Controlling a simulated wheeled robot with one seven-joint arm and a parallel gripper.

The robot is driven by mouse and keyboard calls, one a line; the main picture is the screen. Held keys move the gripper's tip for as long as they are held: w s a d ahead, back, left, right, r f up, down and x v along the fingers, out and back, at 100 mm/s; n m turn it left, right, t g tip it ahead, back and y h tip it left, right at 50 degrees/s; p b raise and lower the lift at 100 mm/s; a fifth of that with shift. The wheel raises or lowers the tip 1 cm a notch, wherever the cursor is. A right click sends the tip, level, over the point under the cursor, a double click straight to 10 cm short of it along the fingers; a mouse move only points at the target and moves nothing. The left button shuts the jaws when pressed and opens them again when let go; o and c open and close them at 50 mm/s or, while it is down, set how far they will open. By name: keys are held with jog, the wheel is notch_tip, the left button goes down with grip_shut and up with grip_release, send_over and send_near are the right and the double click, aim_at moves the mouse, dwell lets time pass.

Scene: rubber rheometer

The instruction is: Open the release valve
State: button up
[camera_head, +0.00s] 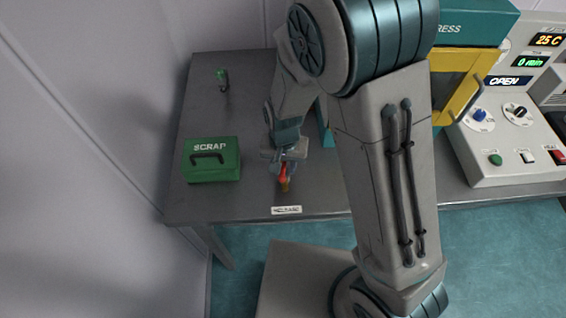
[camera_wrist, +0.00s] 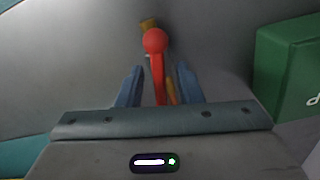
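The release valve (camera_head: 284,184) stands near the front edge of the grey table, just behind a small white label. It has a red lever and a yellow-brown body. In the wrist view the red lever (camera_wrist: 156,62) has a round knob and runs down between my two blue fingers. My gripper (camera_wrist: 158,82) is open, with one finger on each side of the lever and a visible gap to each. In the head view my gripper (camera_head: 283,163) is over the valve and hides part of it. The label text is too small to read surely.
A green SCRAP box (camera_head: 211,170) with a black handle stands left of the valve, close to my gripper; it also shows in the wrist view (camera_wrist: 292,68). A small green-and-black item (camera_head: 223,80) is at the back left. The press panel (camera_head: 512,125) is at the right.

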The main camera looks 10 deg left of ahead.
grip_shut()
jog(key=shift+f+n+b, duration=0.2)
jog(key=shift+n+b, duration=0.5)
jog(key=shift+n, duration=0.1)
jog(key=shift+r+n, duration=0.2)
jog(key=shift+n, duration=0.4)
grip_release()
jog(key=shift+r, duration=0.1)
